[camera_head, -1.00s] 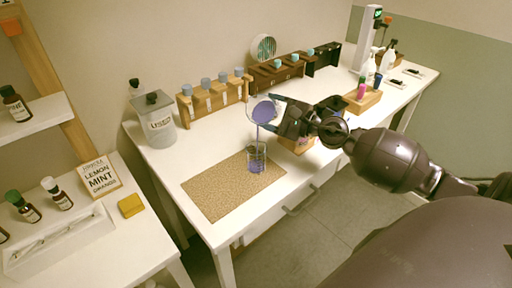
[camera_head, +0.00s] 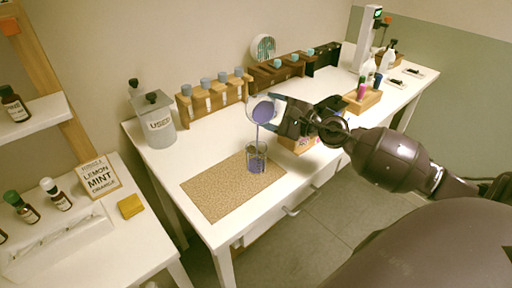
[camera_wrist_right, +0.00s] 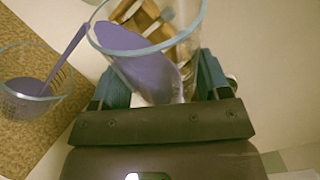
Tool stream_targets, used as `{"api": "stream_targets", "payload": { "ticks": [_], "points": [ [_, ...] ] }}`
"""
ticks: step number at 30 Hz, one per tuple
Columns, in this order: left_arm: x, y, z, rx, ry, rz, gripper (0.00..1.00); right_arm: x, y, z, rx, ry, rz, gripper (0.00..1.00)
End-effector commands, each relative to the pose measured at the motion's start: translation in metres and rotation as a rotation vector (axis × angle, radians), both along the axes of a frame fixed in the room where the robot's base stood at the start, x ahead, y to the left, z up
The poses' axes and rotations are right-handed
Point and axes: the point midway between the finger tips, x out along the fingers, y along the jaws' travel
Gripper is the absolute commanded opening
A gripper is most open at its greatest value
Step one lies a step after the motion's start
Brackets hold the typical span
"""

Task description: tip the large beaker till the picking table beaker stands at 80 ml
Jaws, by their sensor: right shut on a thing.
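My right gripper (camera_head: 282,113) is shut on the large beaker (camera_head: 262,112) and holds it tilted above the table. The large beaker also shows in the right wrist view (camera_wrist_right: 150,60), with purple liquid lying along its lower side. A thin purple stream (camera_wrist_right: 67,58) runs from its lip into the picking table beaker (camera_head: 257,158). That smaller glass beaker stands upright on the tan mat (camera_head: 215,190) and holds purple liquid; it also shows in the right wrist view (camera_wrist_right: 32,85). Its graduation marks are too small to read. My left gripper is not in view.
A wooden rack (camera_head: 212,101) with grey-capped vials and a dark rack (camera_head: 280,75) stand along the wall. A large labelled jar (camera_head: 158,125) is at the table's left end. A wooden box (camera_head: 294,145) sits under my right wrist. The mat's left part is clear.

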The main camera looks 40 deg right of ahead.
Motion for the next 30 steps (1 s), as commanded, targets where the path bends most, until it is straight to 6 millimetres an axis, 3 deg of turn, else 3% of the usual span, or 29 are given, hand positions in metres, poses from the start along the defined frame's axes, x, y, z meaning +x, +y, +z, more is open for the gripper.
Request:
{"api": "stream_targets", "payload": {
  "ticks": [30],
  "points": [
    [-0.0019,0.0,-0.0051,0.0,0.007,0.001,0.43,0.0001,0.0,0.0025,-0.025,-0.018,-0.001,0.38]
  ]
}}
